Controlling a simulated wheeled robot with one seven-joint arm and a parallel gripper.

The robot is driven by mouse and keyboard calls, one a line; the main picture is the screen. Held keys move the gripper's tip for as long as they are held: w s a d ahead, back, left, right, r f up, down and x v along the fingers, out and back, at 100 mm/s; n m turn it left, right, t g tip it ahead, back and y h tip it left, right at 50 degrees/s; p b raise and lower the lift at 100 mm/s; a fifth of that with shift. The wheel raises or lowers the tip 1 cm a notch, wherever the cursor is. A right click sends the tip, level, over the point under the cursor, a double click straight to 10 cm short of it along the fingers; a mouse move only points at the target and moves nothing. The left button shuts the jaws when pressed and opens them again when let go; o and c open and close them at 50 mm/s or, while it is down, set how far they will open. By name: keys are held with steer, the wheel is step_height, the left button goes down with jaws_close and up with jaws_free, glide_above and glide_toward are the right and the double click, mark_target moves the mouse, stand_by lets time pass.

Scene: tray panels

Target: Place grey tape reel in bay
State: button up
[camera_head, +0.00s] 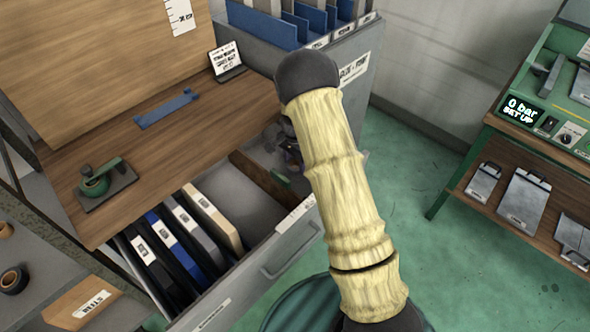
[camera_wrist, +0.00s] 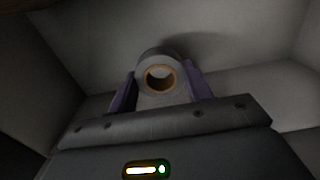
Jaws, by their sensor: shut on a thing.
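My gripper (camera_wrist: 160,77) is shut on the grey tape reel (camera_wrist: 148,63), a grey ring with a tan core, held between its two purplish fingers. Pale grey walls or a floor surround the reel in the wrist view; I cannot tell whether it touches them. In the head view my gripper (camera_head: 291,152) is partly hidden behind my arm, over or inside the far right part of the open grey drawer (camera_head: 277,250). The reel cannot be made out there. A brown divider (camera_head: 262,180) separates this part from an empty grey section (camera_head: 232,192).
Several upright folders (camera_head: 168,245) fill the drawer's left part. A wooden worktop (camera_head: 150,165) with a green tape dispenser (camera_head: 98,183) and a blue strip (camera_head: 166,108) lies beside it. A cabinet with blue panels (camera_head: 270,28) stands behind.

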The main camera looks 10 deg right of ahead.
mark_target(295, 177)
steer(key=shift+f, duration=0.1)
steer(key=shift+f, duration=1.8)
steer(key=shift+f, duration=0.15)
steer(key=o, duration=1)
steer(key=shift+o, duration=0.2)
step_height(295, 177, up, 12)
